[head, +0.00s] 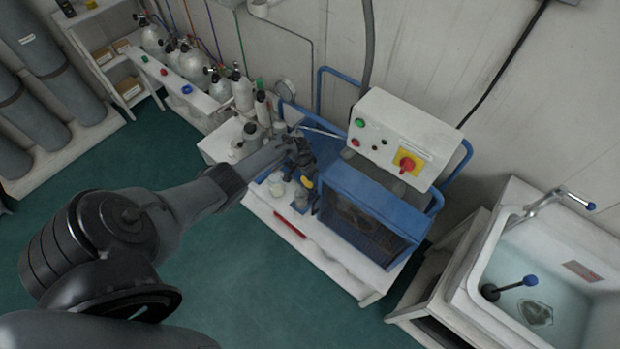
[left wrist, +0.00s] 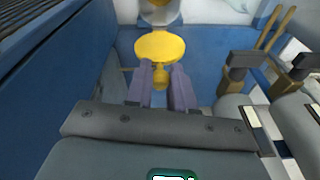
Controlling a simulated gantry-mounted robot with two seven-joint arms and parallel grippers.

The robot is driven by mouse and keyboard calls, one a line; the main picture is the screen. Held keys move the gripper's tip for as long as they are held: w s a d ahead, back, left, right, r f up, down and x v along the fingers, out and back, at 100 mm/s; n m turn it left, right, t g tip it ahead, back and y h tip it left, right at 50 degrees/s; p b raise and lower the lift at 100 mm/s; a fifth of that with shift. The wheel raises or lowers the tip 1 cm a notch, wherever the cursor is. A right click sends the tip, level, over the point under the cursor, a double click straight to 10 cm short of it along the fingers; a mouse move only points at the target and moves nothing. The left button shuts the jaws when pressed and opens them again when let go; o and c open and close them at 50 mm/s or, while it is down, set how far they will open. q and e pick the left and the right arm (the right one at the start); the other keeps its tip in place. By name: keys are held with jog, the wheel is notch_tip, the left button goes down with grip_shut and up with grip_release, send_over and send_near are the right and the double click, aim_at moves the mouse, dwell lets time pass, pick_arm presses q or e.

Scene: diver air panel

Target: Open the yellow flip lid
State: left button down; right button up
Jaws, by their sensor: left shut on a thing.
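The yellow flip lid (left wrist: 160,46) is a round yellow disc with a small knob-like tab at its near edge, at the top middle of the left wrist view. My left gripper (left wrist: 162,88) has its two fingers on either side of this tab and is shut on it. A grey-white cylindrical part is just beyond the lid. How far the lid is tilted is hard to tell. My right gripper is not in view.
The blue compressor housing (head: 368,212) and a white control box (head: 402,138) with a red switch stand right of the gripper. Bottles (head: 262,108) stand to its left. A red pen-like item (head: 289,224) lies on the bench front. A sink (head: 545,270) is at far right.

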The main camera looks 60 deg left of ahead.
pick_arm(q)
jog(key=shift+w+a+f, duration=0.15)
jog(key=shift+w+f, duration=0.05)
jog(key=shift+f, duration=0.05)
dwell(0.4)
jog(key=c, duration=1)
grip_release()
jog(key=shift+w+r, duration=0.1)
jog(key=shift+r, duration=0.15)
jog(key=shift+r+p, duration=0.3)
jog(key=shift+r, duration=0.05)
notch_tip(320, 180, up, 9)
jog(key=s+p, duration=0.2)
jog(key=p, duration=0.3)
jog(key=shift+d+r, duration=0.2)
jog(key=shift+d, duration=0.25)
